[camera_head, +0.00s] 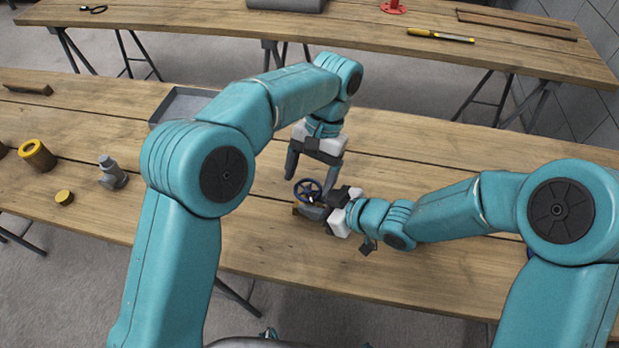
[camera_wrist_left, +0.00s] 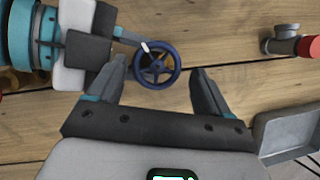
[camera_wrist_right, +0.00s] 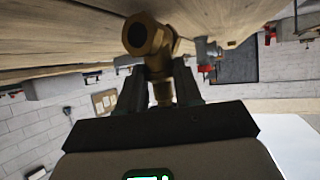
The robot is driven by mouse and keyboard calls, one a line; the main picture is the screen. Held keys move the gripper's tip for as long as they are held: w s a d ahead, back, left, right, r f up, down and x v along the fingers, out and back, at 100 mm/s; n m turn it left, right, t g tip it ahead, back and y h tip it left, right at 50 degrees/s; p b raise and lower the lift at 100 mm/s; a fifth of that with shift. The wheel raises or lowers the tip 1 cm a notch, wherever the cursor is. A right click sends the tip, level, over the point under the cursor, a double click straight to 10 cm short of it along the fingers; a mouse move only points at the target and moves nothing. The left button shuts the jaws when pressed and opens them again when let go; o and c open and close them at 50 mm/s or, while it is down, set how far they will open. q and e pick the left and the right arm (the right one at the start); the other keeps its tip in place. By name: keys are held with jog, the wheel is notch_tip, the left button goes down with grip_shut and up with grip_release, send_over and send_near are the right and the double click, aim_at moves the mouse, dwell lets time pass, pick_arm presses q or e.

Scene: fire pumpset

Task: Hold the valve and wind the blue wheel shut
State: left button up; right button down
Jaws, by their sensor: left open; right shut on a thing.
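The blue wheel (camera_head: 307,191) tops the valve on the near wooden table. It also shows in the left wrist view (camera_wrist_left: 157,64), with its hub and spokes. My left gripper (camera_head: 308,178) is open above the wheel, its fingers apart on either side in the left wrist view (camera_wrist_left: 160,82). My right gripper (camera_head: 330,203) comes in from the right and is shut on the valve. In the right wrist view the brass valve body (camera_wrist_right: 150,42), with a round open end, sits between the right fingers (camera_wrist_right: 160,92). The wheel is not clearly visible there.
A grey tray (camera_head: 180,104) lies behind my left arm. A yellow ring-like fitting (camera_head: 38,154), a small brass piece (camera_head: 64,197) and a grey fitting (camera_head: 112,172) stand at the left. A second table (camera_head: 330,32) stands behind. The table's front centre is clear.

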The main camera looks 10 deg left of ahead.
pick_arm(q)
notch_tip(320, 180, up, 11)
jog(key=s+n+t+h, duration=0.15)
jog(key=n+t, duration=0.25)
jog(key=n, duration=0.7)
notch_tip(320, 180, down, 12)
jog(key=shift+a+f, duration=0.1)
jog(key=shift+a, duration=0.05)
jog(key=c, duration=1.1)
